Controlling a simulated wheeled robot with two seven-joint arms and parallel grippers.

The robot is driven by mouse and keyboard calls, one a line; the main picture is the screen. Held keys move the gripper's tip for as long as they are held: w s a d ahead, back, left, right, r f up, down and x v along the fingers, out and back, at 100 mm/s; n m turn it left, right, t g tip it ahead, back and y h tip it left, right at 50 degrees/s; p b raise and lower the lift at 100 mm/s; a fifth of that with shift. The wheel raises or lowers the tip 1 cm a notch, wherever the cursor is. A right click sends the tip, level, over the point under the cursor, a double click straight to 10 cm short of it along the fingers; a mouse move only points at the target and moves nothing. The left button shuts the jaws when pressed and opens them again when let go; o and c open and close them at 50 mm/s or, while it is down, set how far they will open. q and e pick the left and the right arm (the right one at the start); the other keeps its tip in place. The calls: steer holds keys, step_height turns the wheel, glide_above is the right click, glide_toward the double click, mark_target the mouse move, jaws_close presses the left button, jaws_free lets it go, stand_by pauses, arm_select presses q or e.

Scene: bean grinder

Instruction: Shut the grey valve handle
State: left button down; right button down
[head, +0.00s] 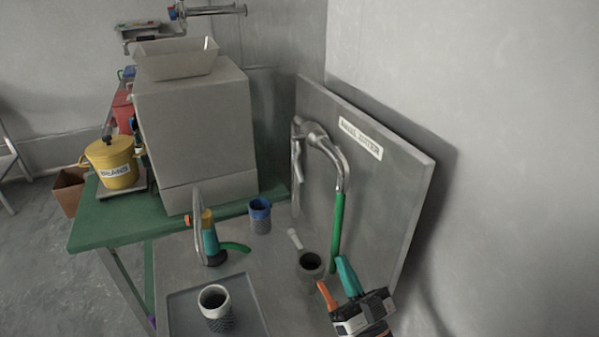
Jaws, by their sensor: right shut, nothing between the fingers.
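A grey metal pipe fitting (315,131) is mounted on the upright grey panel (390,185). A slim grey handle (296,160) hangs down at its left side and looks like the valve handle, though small. A green hose (337,230) runs down from the fitting's right end. My right gripper (331,272), with one orange and one teal finger, is shut and empty at the lower right. It is below the fitting, near the hose's lower end and apart from the grey handle. My left gripper is not in view.
A dark cup (310,265) with a pale stick stands just left of my right gripper. A blue-rimmed cup (260,215), a teal-and-orange upright piece (209,240) and a tray (255,305) holding a patterned cup (215,310) are left. A large grey box (195,130) stands behind.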

mark_target(299, 171)
steer(key=p+x, duration=0.4)
steer(key=x, duration=1.5)
steer(key=shift+s+r+p, duration=0.25)
steer(key=shift+r+p, duration=0.1)
